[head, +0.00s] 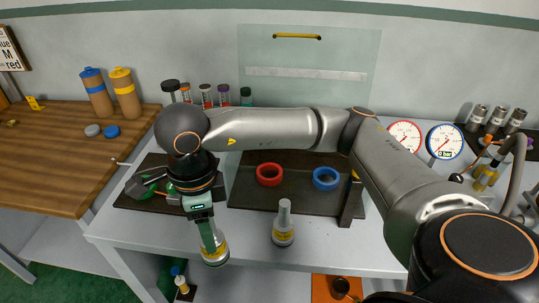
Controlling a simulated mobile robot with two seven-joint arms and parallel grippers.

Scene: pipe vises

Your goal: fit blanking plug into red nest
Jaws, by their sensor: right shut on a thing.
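My right gripper (206,226) points down at the front left of the grey table and is shut on a pale bottle-shaped piece with a yellow band (214,251). A similar piece (284,224) stands upright to its right. I cannot tell for sure which thing is the blanking plug. The red nest (269,175), a ring, lies on a dark mat (290,200) behind and right of the gripper, apart from it. A blue ring (325,179) lies to its right. The red ring shows nothing standing in it. My left gripper is not in view.
A dark plate with a green part (143,188) lies behind the gripper, partly hidden by my arm. Two gauges (405,135) stand at the back right. Several capped tubes (206,96) stand at the back. A wooden bench (60,165) is at left.

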